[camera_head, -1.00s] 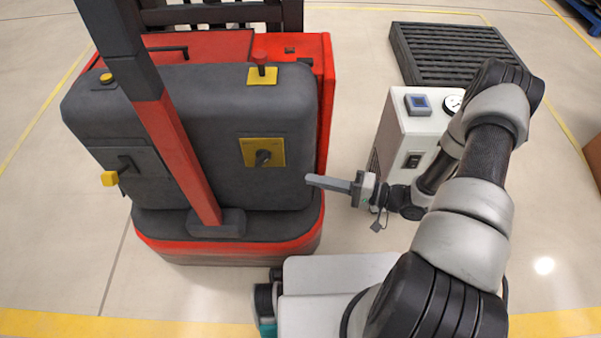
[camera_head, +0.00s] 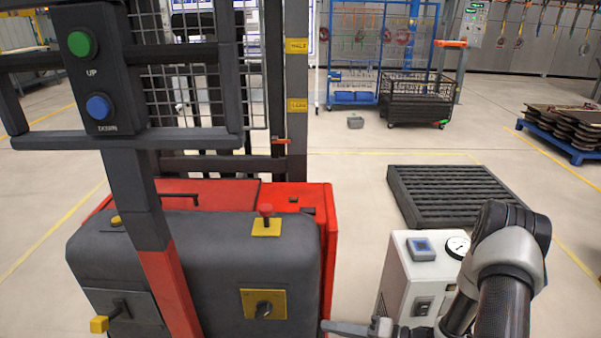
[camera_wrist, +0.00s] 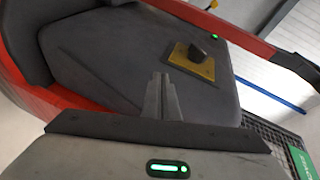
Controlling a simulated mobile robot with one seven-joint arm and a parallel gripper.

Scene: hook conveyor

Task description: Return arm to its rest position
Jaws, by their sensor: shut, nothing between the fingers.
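My gripper (camera_head: 345,328) is at the bottom edge of the head view, to the right of the red and grey lift machine (camera_head: 190,250). Its fingers are together with nothing between them. In the wrist view my gripper (camera_wrist: 161,95) points at the machine's grey body (camera_wrist: 110,60), with the yellow plate and black rotary knob (camera_wrist: 192,60) just right of the fingertips. The same knob plate (camera_head: 264,304) shows in the head view. I cannot tell the exact gap between the fingertips and the machine. My arm is bent at the lower right of the head view.
A white cabinet (camera_head: 408,287) with a gauge stands beside my arm. A dark slatted pallet (camera_head: 450,196) lies behind it. The machine's mast carries a green and blue button box (camera_head: 93,70). Farther back are a black mesh cart (camera_head: 417,100) and a blue pallet (camera_head: 555,142). Open floor lies between.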

